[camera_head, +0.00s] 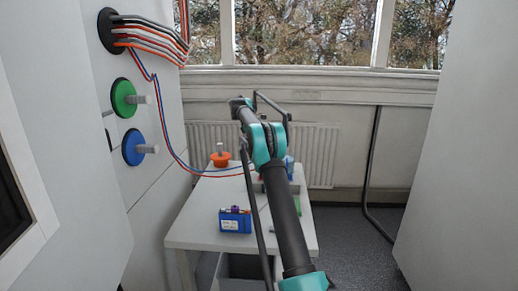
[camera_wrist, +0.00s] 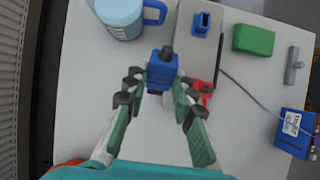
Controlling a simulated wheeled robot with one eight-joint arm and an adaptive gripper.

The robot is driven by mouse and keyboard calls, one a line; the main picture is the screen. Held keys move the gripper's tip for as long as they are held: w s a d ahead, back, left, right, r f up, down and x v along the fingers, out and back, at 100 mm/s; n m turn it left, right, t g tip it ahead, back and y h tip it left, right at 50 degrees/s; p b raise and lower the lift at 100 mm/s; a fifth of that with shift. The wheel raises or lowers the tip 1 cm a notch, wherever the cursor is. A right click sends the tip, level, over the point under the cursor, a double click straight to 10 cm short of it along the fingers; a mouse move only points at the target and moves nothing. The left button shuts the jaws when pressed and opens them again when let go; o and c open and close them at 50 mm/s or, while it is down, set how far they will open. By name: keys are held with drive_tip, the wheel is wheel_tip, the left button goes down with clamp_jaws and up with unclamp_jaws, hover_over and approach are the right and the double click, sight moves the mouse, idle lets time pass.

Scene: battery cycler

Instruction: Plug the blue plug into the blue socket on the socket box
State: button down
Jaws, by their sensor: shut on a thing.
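A blue plug (camera_wrist: 162,72) with a dark tip sits between the fingertips of my gripper (camera_wrist: 158,90), which is shut on it. The grey socket box (camera_wrist: 181,32) lies just right of the plug in the wrist view. A blue socket (camera_wrist: 201,24) stands on its far part, up and right of the plug. A red piece (camera_wrist: 203,92) is at the box's near part, partly hidden by my right finger. I cannot tell the plug's height over the table. In the head view my arm hides the gripper and most of the box.
On the white table (camera_head: 195,210) are a light-blue mug (camera_wrist: 122,14), a green block (camera_wrist: 253,40), a grey piece (camera_wrist: 294,66) and a blue battery (camera_head: 235,221). A thin cable (camera_wrist: 246,92) crosses the right side. Red and blue wires (camera_head: 172,137) hang from the wall toward the table.

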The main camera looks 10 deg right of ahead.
drive_tip(key=n+t, duration=0.1)
drive_tip(key=s+d+n+t+h, duration=0.1)
drive_tip(key=n, duration=0.1)
drive_tip(key=s+d+n+t+h, duration=0.1)
drive_tip(key=n, duration=0.1)
drive_tip(key=shift+s+d+f, duration=0.1)
drive_tip(key=shift+d, duration=0.1)
drive_tip(key=s+d+r+n+t+y, duration=0.25)
drive_tip(key=s+d+n+t, duration=0.45)
drive_tip(key=s+n+t, duration=0.5)
drive_tip(key=shift+n+y, duration=0.35)
drive_tip(key=shift+n, duration=0.35)
drive_tip(key=shift+w+f, duration=0.15)
drive_tip(key=shift+f, duration=1.6)
drive_tip(key=shift+w+f, duration=0.15)
drive_tip(key=shift+f, duration=1.6)
drive_tip(key=shift+f, duration=1.45)
drive_tip(key=c, duration=1.2)
unclamp_jaws()
